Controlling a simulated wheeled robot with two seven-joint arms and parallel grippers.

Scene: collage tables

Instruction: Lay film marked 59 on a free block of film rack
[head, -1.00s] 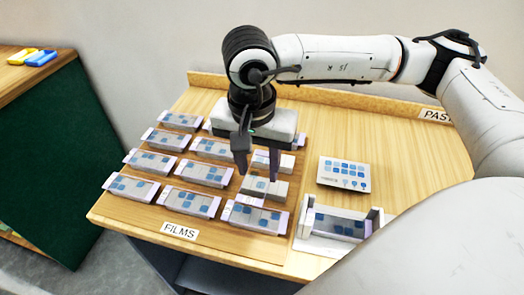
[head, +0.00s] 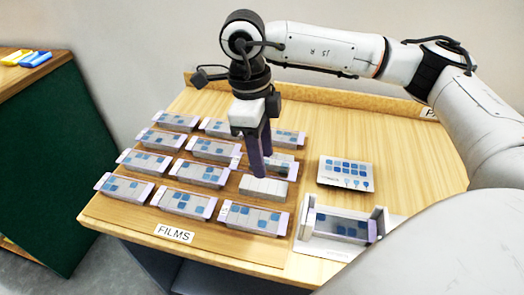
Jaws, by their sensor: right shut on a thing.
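The film rack (head: 205,238) carries rows of pale blocks, most bearing a clear film with blue squares and lilac ends. One block (head: 263,188) in the right column shows bare and white. My right gripper (head: 261,174) is shut, pointing down just behind that block. A film (head: 280,166) with lilac ends shows at its fingertips, partly hidden by the fingers; it seems to be the one held. I cannot tell whether it touches the block behind. No number is readable on any film. My left gripper is not in view.
A white holder with upright end walls (head: 377,222) stands right of the rack with a film (head: 340,226) in it. A card with blue squares (head: 345,174) lies behind it. A FILMS label (head: 174,233) is at the front. Another table (head: 30,75) is at far left.

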